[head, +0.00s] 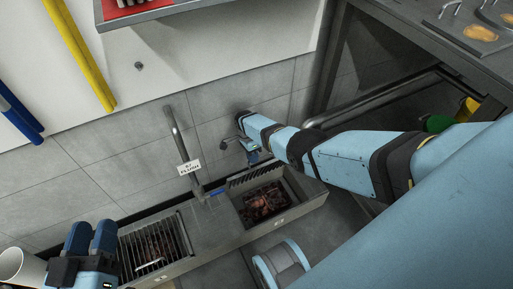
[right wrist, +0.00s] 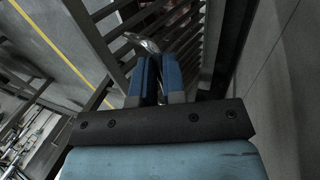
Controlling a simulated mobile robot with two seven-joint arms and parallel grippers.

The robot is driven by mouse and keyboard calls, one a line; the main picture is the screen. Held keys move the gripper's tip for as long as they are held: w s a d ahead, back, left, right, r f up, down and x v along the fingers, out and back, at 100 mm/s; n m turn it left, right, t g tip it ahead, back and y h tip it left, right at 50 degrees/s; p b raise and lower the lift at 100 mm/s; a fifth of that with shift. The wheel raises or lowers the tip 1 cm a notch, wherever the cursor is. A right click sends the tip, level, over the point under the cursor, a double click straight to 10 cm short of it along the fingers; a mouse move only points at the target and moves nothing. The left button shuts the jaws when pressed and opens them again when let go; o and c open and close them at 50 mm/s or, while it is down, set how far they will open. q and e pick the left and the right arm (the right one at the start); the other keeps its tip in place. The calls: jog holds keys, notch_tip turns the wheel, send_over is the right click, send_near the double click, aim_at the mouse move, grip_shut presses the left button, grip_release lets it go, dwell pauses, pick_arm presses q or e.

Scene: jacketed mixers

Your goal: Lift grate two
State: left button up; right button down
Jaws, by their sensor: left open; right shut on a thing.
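Grate two (head: 256,179), a dark slatted grate, stands tilted up at the back edge of the right-hand pit (head: 268,203), which lies open with brown debris inside. Its bars (right wrist: 178,32) fill the upper part of the right wrist view. My right gripper (head: 251,155) is above the pit's back side. In the right wrist view its blue fingers (right wrist: 157,75) are shut on a pale curved handle (right wrist: 142,43) at the grate, partly hidden by the fingers. My left gripper (head: 92,230) is open and empty at the lower left, left of the other grate (head: 155,248), which lies flat.
A post (head: 180,140) with a small white sign (head: 189,167) rises behind the trough (head: 210,234), between the two pits. A dark metal table (head: 440,45) stands at the upper right.

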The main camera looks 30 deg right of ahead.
pick_arm(q)
jog(key=shift+d+f+g+b, duration=0.1)
jog(key=shift+f+g+b, duration=0.5)
jog(key=shift+f, duration=0.8)
pick_arm(e)
jog(key=shift+w+a+f, duration=0.2)
jog(key=shift+w+f, duration=0.1)
jog(key=shift+w, duration=0.25)
jog(key=c, duration=1.2)
grip_release()
jog(key=shift+d+f, duration=0.1)
jog(key=shift+f, duration=0.05)
jog(key=shift+w, duration=0.15)
jog(key=shift+d+r, duration=0.1)
jog(key=shift+r, duration=0.1)
